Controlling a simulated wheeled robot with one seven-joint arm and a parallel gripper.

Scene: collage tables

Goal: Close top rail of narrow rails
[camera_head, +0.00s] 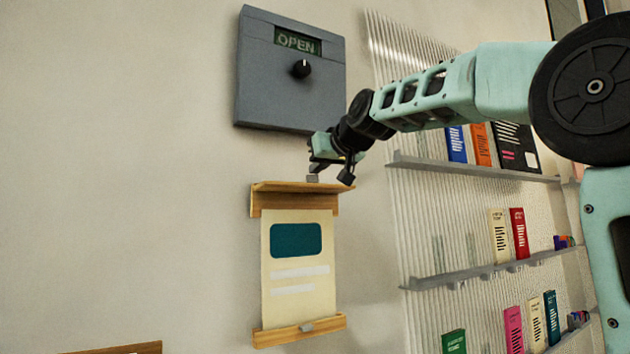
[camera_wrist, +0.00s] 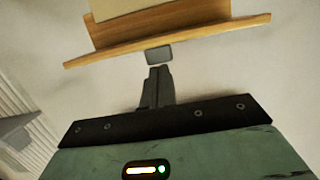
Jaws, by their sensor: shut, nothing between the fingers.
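The narrow rails hold a cream poster (camera_head: 300,268) with a teal block on the wall. The top rail (camera_head: 292,199) is wooden, and its front strip (camera_head: 275,187) stands out from the wall above the poster, so it looks open. A small grey tab (camera_head: 313,178) sits on that strip. The wooden bottom rail (camera_head: 285,335) lies across the poster's lower edge with its own grey tab. My gripper (camera_head: 346,177) is shut and empty just above the top rail. In the wrist view, the shut fingertips (camera_wrist: 155,74) are close to the tab (camera_wrist: 159,54); contact is unclear.
A grey box (camera_head: 290,85) with an "OPEN" display and black knob is on the wall above. Shelves (camera_head: 475,168) with books stand on the right, behind my arm. Another wooden rail (camera_head: 120,349) shows at the bottom left. The wall left of the poster is clear.

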